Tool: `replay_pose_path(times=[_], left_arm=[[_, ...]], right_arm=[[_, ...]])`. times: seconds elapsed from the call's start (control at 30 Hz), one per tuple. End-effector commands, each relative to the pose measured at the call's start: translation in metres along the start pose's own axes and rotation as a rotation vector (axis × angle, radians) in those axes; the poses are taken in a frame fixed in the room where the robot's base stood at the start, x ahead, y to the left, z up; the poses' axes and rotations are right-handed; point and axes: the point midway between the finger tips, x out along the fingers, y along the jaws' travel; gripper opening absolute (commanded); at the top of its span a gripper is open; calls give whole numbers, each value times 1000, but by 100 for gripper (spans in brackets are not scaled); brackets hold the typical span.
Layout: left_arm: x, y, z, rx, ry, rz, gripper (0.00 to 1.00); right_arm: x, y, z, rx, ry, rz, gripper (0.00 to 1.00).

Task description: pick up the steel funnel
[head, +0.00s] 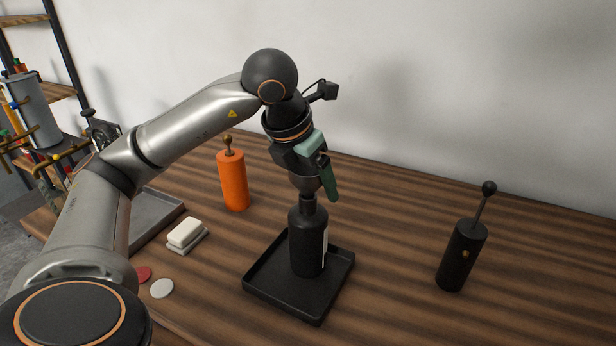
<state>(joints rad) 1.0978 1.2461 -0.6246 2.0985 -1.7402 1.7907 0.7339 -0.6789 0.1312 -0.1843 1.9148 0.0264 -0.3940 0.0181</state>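The steel funnel (306,185) is a grey cone, partly hidden behind my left gripper. It sits upright at the top of a black bottle (307,240), its lower end at the bottle's neck. The bottle has a pale label on its right side and stands in a black square tray (262,284). My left gripper (318,184) points down at the funnel, with a green finger beside the funnel's right side. The other finger is not clearly seen, so I cannot tell whether the fingers grip the funnel. My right gripper is not in view.
An orange bottle (233,181) stands behind and left. A black pump-like bottle (462,256) stands at the right. A pale block on a dish (186,234), a red disc (143,274), a white disc (162,288) and a grey tray (155,212) lie left. The table's right middle is clear.

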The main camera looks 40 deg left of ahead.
Motion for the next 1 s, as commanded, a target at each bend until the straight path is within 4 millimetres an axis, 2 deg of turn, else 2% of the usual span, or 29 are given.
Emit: replay_pose_path(times=[0.07, 0.7, 1.0], left_arm=[[0, 0, 0, 0, 0, 0, 73], [0, 0, 0, 0, -1, 0, 1], [-1, 0, 0, 0, -2, 0, 0]], right_arm=[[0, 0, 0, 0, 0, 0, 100], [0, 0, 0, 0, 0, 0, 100], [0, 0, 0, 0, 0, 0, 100]])
